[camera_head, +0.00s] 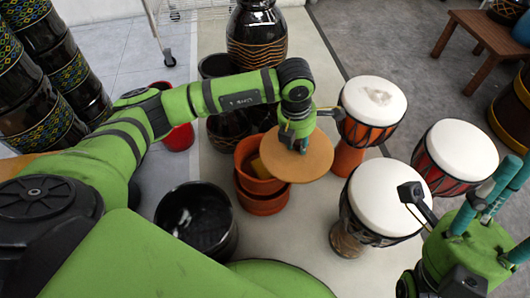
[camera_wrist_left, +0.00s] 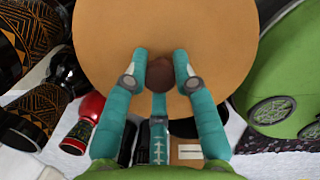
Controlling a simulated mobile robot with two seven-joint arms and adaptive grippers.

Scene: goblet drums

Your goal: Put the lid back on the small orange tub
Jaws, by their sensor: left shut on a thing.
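The lid (camera_head: 300,162) is a flat, round, tan-orange disc. My left gripper (camera_head: 297,140) is shut on its dark knob (camera_wrist_left: 157,75), and the fingers flank that knob in the left wrist view (camera_wrist_left: 158,62). The small orange tub (camera_head: 248,178) is open at the top, with something yellowish inside, and sits on another orange tub (camera_head: 262,205). The lid covers the right part of the tub's mouth in the head view and lies off to its right; its height above the rim is unclear. My right gripper (camera_head: 487,198) has its teal fingers spread, with nothing between them.
White-topped drums (camera_head: 375,100) stand right of the lid, one (camera_head: 388,197) close by. A black pot (camera_head: 197,215) stands front left of the tubs. Dark pots and a tall patterned drum (camera_head: 257,38) stand behind. Bare floor shows in front of the tubs.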

